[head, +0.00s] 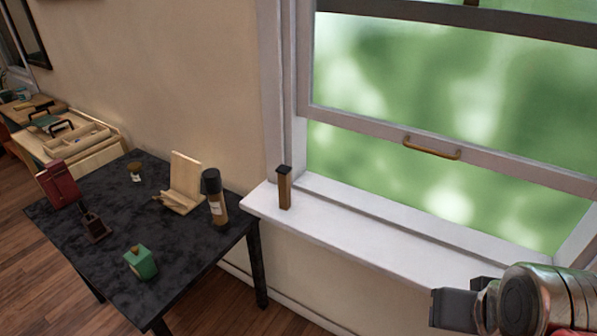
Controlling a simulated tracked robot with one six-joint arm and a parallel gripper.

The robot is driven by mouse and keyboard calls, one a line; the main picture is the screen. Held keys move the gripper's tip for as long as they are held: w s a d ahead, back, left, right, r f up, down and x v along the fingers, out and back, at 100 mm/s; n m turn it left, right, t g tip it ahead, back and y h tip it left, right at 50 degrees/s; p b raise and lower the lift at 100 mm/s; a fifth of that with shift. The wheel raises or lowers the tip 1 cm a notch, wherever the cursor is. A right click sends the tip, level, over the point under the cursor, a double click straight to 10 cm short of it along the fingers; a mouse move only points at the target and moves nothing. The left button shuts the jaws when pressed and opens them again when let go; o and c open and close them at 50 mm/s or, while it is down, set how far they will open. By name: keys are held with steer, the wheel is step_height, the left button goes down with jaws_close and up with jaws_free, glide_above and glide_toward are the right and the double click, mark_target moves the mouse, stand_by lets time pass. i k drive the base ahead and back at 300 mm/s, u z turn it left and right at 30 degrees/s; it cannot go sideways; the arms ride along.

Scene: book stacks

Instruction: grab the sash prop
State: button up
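The sash prop (285,190) looks like a short upright brown wooden post with a dark cap. It stands on the left end of the white window sill (370,238), close to the window frame. The sash (450,155) above the sill is partly raised, with a brass handle on its lower rail. My gripper (440,308) is at the lower right, well to the right of the prop and apart from it. Its dark fingers are seen from the side, so I cannot tell whether they are open or shut.
A black table (185,255) stands left of the sill. It holds a brown bottle (214,198), a wooden stand (183,185), a green box (140,262), a dark red object (57,184) and a small jar (135,172). A wooden tray (75,142) is farther left. The sill right of the prop is clear.

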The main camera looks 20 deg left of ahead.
mark_target(284, 170)
steer(key=u, duration=0.45)
steer(key=i, duration=1)
steer(key=u, duration=1.9)
